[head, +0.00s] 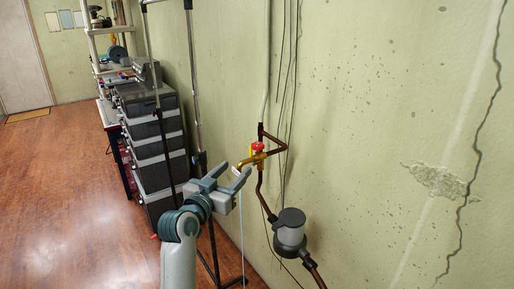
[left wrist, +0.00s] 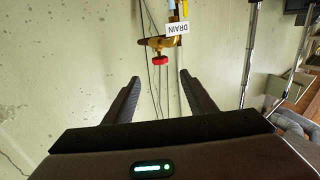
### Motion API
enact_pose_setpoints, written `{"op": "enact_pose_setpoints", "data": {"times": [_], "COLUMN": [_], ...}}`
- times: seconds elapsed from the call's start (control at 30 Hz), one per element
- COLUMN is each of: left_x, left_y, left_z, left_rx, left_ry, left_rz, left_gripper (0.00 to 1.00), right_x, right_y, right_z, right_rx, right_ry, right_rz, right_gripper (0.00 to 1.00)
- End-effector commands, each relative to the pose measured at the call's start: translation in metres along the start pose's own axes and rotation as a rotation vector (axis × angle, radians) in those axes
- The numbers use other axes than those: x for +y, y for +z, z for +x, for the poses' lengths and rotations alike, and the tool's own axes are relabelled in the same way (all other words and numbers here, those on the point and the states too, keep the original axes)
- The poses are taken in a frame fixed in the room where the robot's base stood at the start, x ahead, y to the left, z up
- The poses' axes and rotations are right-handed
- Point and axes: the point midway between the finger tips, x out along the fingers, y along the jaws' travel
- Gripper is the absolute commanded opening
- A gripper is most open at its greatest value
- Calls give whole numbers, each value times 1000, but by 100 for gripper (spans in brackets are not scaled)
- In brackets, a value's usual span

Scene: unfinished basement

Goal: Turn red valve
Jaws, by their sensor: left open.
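The red valve (head: 257,147) is a small red knob on a brass fitting (head: 252,160), set in copper pipe on the wall. My right gripper is not in view.
A grey cylindrical meter or filter (head: 290,232) sits on the pipe below the valve. Metal stand poles (head: 191,80) rise left of my gripper. Stacked grey drawers (head: 150,130) and a shelf (head: 108,45) stand along the wall. The wood floor (head: 60,190) at left is clear.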

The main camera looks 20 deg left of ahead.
Motion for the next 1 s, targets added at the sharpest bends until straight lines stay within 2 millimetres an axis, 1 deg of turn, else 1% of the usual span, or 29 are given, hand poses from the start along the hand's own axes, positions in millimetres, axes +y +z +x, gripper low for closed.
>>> {"op": "enact_pose_setpoints", "data": {"times": [0.1, 0.27, 0.6, 1.0], "left_x": [0, 0, 0, 0], "left_y": [-1, -2, -2, -2], "left_z": [10, 31, 86, 143], "left_rx": [-1, -1, -1, -1], "left_ry": [1, 1, 0, 0], "left_rz": [-3, -4, -3, -4], "left_gripper": [51, 51, 51, 51], "right_x": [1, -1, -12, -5], "right_y": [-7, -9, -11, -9], "right_z": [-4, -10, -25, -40], "right_rx": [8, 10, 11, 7], "right_ry": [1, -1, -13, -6], "right_rz": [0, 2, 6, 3], "right_gripper": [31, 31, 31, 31]}}
